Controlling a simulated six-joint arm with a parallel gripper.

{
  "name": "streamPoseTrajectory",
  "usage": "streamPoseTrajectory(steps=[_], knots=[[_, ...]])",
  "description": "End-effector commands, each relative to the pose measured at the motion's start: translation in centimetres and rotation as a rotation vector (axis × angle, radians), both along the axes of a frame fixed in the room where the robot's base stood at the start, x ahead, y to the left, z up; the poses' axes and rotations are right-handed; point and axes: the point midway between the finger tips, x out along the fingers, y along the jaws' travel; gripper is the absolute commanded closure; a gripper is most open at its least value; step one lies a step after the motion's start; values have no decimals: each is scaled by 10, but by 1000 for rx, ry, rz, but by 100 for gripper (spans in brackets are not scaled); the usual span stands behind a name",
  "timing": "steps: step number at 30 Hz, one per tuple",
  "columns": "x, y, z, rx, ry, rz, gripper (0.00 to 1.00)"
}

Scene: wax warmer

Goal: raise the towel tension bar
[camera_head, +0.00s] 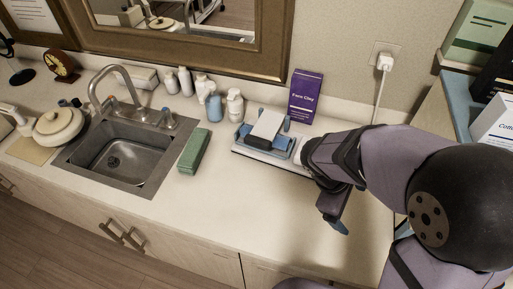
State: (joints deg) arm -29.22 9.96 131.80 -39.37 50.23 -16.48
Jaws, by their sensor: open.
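A low device (264,143) with a blue body, a pale tilted top plate and a light base stands on the counter against the back, right of centre. I cannot tell which part of it is the towel tension bar; some of its right side is hidden by my arm. My gripper (333,212) is open and points down over the counter, to the right of the device and nearer the front. It appears empty and apart from the device. One blue-tipped finger shows; the other is hard to make out.
A purple Face Clay box (304,97) stands behind the device. A green block (194,151) lies left of it, beside the sink (119,155). Several bottles (214,104) line the wall. The front middle of the counter (240,215) is clear. Shelved boxes (495,120) stand at right.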

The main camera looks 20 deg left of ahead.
Motion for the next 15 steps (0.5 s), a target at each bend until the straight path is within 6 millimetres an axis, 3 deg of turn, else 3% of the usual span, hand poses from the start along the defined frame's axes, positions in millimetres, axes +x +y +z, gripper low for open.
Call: streamPoseTrajectory(steps=[3, 7, 12, 15], knots=[[41, 50, -9, -195, -2, 410, 11], [75, 124, -7, -415, -44, 817, 11], [88, 218, -1, -644, -131, 1188, 11], [84, 259, 1, -738, -176, 1324, 11]])
